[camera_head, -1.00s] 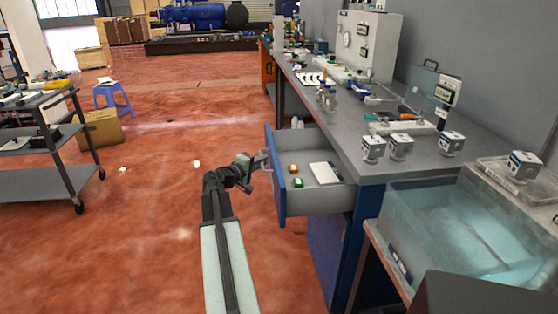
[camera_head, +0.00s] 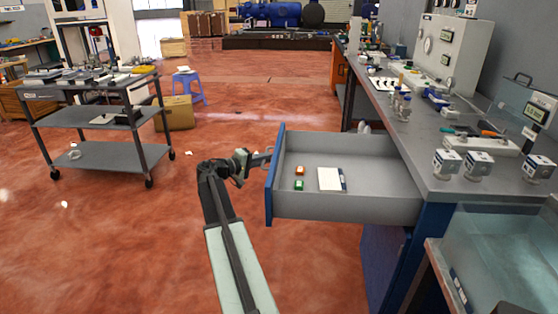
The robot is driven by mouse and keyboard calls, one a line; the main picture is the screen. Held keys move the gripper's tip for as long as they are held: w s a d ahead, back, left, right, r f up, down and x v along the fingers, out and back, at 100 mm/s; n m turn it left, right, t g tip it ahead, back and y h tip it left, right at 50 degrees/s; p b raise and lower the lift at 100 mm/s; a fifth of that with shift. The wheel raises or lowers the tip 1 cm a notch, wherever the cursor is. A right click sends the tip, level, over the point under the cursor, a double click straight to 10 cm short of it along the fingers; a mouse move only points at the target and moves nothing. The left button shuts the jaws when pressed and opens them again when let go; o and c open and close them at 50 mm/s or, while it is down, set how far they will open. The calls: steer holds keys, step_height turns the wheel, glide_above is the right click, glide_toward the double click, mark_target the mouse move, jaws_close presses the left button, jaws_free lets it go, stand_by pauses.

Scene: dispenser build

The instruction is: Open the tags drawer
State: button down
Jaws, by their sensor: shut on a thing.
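The drawer (camera_head: 345,207) with a blue front (camera_head: 274,185) stands well out from the workbench on the right. Inside it lie a small orange block (camera_head: 300,170), a small green block (camera_head: 299,185) and a white pad (camera_head: 330,179). I cannot read any label on the drawer. My gripper (camera_head: 262,158) is at the outer side of the blue front, near its top, and is shut on the drawer's handle. The handle itself is mostly hidden by the gripper.
The grey workbench (camera_head: 440,145) holds several white cube devices (camera_head: 446,162) and tools. A clear tank (camera_head: 500,255) stands at the lower right. A black cart (camera_head: 100,158) stands at the left, with a blue stool (camera_head: 188,88) behind it.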

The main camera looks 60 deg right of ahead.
steer(key=shift+w+a, duration=0.35)
steer(key=shift+w, duration=0.45)
steer(key=c, duration=1.5)
jaws_free()
steer(key=p+v, duration=0.1)
steer(key=v, duration=0.6)
steer(key=shift+a, duration=0.35)
steer(key=shift+w, duration=0.1)
